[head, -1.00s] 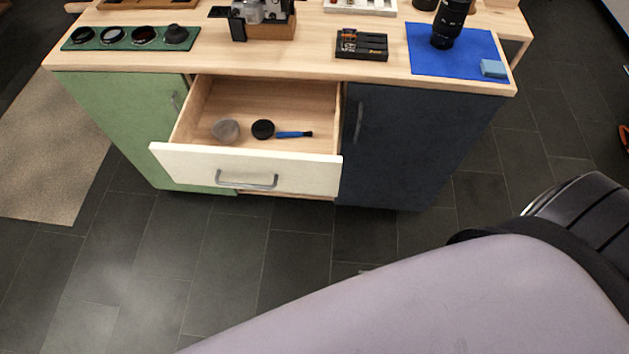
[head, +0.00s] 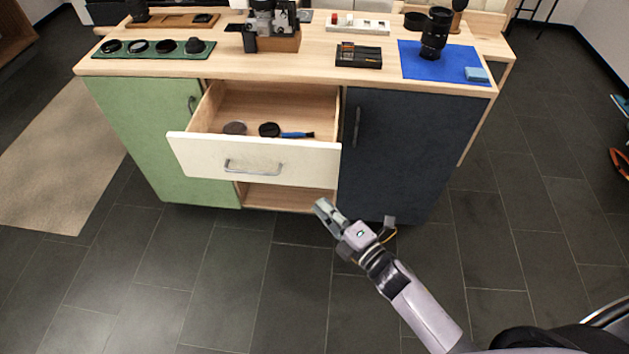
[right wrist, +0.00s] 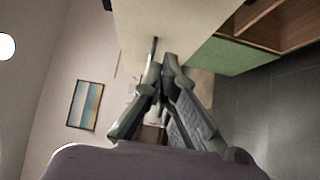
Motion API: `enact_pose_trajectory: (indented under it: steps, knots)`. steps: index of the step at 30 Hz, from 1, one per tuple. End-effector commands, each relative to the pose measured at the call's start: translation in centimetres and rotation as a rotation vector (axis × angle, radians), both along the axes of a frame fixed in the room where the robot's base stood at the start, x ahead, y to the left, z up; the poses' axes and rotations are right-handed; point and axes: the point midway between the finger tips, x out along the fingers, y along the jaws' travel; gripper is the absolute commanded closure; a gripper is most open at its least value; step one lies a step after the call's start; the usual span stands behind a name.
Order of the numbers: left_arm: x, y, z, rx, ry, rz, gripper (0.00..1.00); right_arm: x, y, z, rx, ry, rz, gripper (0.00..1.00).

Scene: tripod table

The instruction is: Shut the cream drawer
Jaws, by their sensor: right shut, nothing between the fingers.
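The cream drawer (head: 305,162) stands pulled out from the middle of the cabinet, with its metal handle (head: 253,168) on the front. Inside lie a round grey item (head: 235,128), a round black item (head: 269,130) and a blue brush (head: 297,135). My right gripper (head: 322,205) is shut and empty. It shows just below the right end of the drawer front, apart from it in the picture. In the right wrist view the shut fingers (right wrist: 163,62) point towards a cream surface (right wrist: 185,22), likely the drawer front. My left gripper is out of view.
A green door (head: 150,140) and a dark blue door (head: 390,150) flank the drawer, both shut. An open shelf (head: 290,198) lies below it. The wooden top (head: 290,72) bears a camera, filters, a battery tray and a lens. The tiled floor in front is clear.

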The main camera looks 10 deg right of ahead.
Motion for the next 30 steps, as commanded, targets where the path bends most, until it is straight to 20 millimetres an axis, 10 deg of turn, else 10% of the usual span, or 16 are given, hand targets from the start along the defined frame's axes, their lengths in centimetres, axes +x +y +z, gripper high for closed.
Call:
enact_pose_trajectory:
  steps: [12,30]
  knots:
    - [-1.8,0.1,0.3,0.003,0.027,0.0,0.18,7.3,1.7,0.0,0.0,0.001,-0.001,1.0]
    - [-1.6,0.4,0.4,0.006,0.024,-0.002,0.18,8.6,1.2,-0.1,0.002,0.003,0.0,1.0]
